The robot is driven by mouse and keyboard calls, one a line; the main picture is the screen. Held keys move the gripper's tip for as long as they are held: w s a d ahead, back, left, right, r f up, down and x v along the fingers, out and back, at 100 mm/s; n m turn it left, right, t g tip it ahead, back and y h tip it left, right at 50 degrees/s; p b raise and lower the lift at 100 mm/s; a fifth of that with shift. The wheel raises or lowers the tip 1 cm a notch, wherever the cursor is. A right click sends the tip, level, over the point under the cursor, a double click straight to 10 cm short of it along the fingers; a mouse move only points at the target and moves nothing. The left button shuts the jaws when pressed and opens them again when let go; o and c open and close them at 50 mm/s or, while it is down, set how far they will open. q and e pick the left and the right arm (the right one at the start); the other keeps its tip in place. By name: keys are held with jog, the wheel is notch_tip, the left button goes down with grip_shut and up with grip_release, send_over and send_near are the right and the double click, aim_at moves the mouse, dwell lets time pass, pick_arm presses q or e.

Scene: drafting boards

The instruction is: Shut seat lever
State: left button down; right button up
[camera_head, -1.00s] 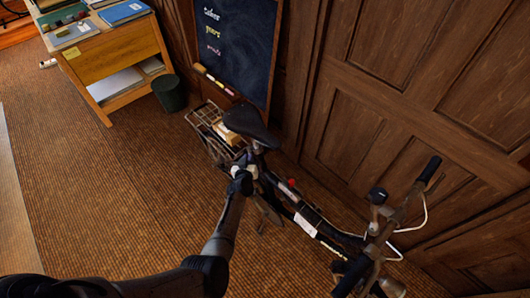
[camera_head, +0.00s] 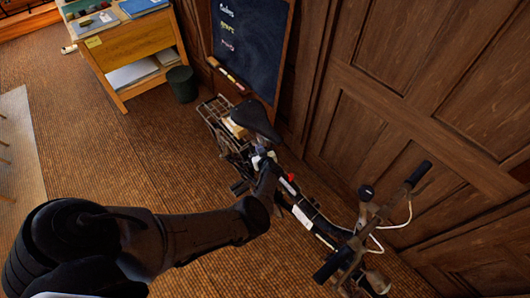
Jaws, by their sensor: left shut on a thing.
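A dark bicycle stands by the panelled wall, with its black saddle (camera_head: 255,121) toward the chalkboard. My left gripper (camera_head: 263,163) is just below the saddle at the seat post, shut on what appears to be the seat lever. The lever is too small and too covered by the gripper to make out, so its angle cannot be told. My left arm reaches in from the lower left and hides part of the bicycle's near side. My right gripper is out of view.
A rear basket (camera_head: 222,122) with a tan block (camera_head: 234,128) is behind the saddle. The handlebar (camera_head: 405,190) is at the right. A chalkboard (camera_head: 247,45), a dark bin (camera_head: 182,84) and a wooden desk (camera_head: 135,60) stand beyond. The carpet (camera_head: 110,150) at the left is clear.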

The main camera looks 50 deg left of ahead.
pick_arm(q)
jog(key=shift+d+f, duration=0.1)
jog(key=shift+f, duration=0.2)
jog(key=c, duration=1.3)
grip_release()
jog(key=shift+w+a+r, duration=0.2)
jog(key=shift+a, duration=0.05)
jog(key=shift+s+d, duration=0.1)
jog(key=shift+s+d+r+p, duration=0.1)
jog(key=shift+d+r+p, duration=0.35)
jog(key=shift+p, duration=0.2)
jog(key=shift+p+v, duration=4.05)
jog(key=shift+v, duration=2.3)
jog(key=shift+f, duration=0.2)
